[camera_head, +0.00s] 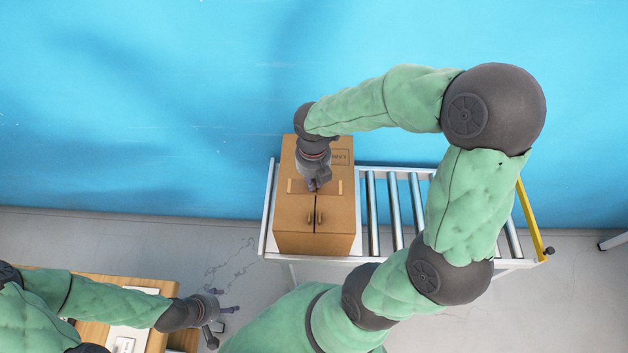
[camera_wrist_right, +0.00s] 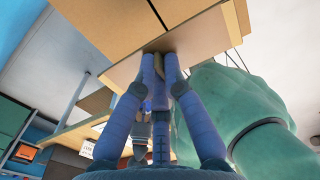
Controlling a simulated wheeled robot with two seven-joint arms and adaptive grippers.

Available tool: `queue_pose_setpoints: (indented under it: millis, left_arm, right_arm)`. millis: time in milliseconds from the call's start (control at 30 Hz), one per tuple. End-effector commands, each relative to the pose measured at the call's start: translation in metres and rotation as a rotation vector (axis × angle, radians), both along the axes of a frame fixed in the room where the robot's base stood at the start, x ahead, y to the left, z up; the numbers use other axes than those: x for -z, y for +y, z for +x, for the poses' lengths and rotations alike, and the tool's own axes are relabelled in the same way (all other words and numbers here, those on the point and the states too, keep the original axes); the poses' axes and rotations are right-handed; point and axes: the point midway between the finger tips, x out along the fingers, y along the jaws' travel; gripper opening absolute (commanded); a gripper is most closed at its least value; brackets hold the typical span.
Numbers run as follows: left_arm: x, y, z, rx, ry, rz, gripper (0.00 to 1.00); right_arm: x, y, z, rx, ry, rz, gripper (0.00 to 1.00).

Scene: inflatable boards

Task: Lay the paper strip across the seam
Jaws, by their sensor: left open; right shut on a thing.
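A tan cardboard box (camera_head: 335,235) has a dark seam (camera_head: 316,207) running along its top, away from me. A paler paper strip (camera_head: 331,187) lies crosswise over the seam, with an end on each side. My right gripper (camera_head: 313,186) is over the strip's middle, shut on it. In the right wrist view the shut fingers (camera_wrist_right: 160,62) meet at the strip's edge (camera_wrist_right: 205,38), and the box's seam (camera_wrist_right: 156,14) shows beyond. I cannot tell whether the strip touches the box top. My left gripper (camera_head: 219,309) is open and empty at the lower left, well away from the box.
The box stands at the left end of a roller conveyor (camera_head: 395,206) with bare rollers to its right. A blue wall (camera_head: 180,100) is behind. A wooden table (camera_head: 93,332) with a white item stands at the lower left. My right arm arches over the conveyor.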

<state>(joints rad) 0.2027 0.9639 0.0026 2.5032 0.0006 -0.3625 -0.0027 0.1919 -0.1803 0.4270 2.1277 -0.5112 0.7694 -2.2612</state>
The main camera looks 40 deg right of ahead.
Motion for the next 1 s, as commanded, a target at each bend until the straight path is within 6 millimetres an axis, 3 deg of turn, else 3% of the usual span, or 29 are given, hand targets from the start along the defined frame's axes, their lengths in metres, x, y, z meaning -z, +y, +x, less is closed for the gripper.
queue_pose_setpoints:
  millis: [300, 567, 833, 1000]
  left_arm:
    - [0.013, 0.0, 0.0, 0.0, 0.0, 0.0, 0.65]
    - [0.016, 0.0, 0.0, 0.0, 0.0, 0.0, 0.65]
    - [0.028, 0.0, 0.0, 0.0, 0.0, 0.0, 0.65]
    - [0.027, 0.0, 0.0, 0.0, 0.0, 0.0, 0.65]
  right_arm:
    - [0.047, -0.028, 0.032, 0.0, 0.001, 0.0, 0.0]
    - [0.059, -0.035, 0.04, 0.001, 0.0, 0.0, 0.0]
    - [0.093, -0.038, 0.043, 0.0, 0.001, 0.001, 0.0]
    - [0.093, -0.038, 0.043, 0.0, -0.001, 0.0, 0.0]
